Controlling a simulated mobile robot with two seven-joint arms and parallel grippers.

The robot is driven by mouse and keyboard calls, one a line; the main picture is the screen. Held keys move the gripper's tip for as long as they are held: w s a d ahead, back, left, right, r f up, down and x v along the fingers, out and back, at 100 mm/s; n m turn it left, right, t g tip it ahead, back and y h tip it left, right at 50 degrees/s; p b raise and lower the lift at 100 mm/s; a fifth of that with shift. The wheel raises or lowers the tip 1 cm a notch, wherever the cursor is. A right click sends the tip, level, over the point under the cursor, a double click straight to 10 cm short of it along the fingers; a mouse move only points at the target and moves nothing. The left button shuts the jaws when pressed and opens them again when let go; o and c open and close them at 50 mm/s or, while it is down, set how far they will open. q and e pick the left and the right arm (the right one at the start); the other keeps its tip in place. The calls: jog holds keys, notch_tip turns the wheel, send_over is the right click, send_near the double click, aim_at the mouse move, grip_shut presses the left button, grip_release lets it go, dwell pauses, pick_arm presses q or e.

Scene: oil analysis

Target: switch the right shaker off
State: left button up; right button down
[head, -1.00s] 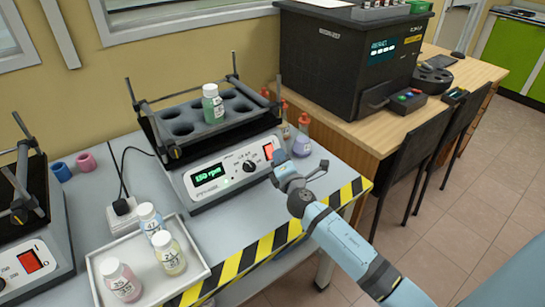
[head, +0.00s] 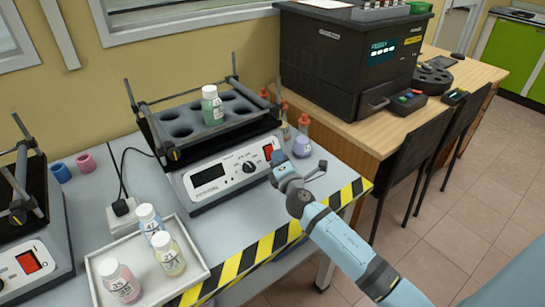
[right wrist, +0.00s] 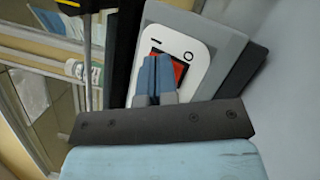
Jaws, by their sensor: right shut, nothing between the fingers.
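The right shaker (head: 215,170) stands on the grey bench with a green-labelled bottle (head: 212,105) in its rack. Its display (head: 209,175) is dark. Its red power switch (head: 268,152) is at the right end of the front panel. My right gripper (head: 280,163) is shut and empty, close in front of that switch. In the right wrist view the blue fingertips (right wrist: 158,76) are together over the red switch (right wrist: 172,68), partly hiding it; I cannot tell whether they touch it. My left gripper is not in view.
The left shaker (head: 25,262) is at the left edge. A white tray (head: 190,287) with several bottles lies on the bench in front. Small flasks (head: 302,146) stand just right of the right shaker. A striped edge (head: 262,248) borders the bench.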

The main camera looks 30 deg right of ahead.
jog(key=shift+s+r+p, duration=0.35)
jog(key=shift+s+r, duration=0.05)
jog(key=shift+s, duration=0.2)
jog(key=s+r+p, duration=0.1)
jog(key=s, duration=0.1)
jog(key=s+r+p, duration=0.1)
jog(key=s+r, duration=0.1)
jog(key=shift+d+p, duration=0.2)
jog(key=shift+p, duration=0.15)
jog(key=shift+s+f, duration=0.15)
dwell(0.4)
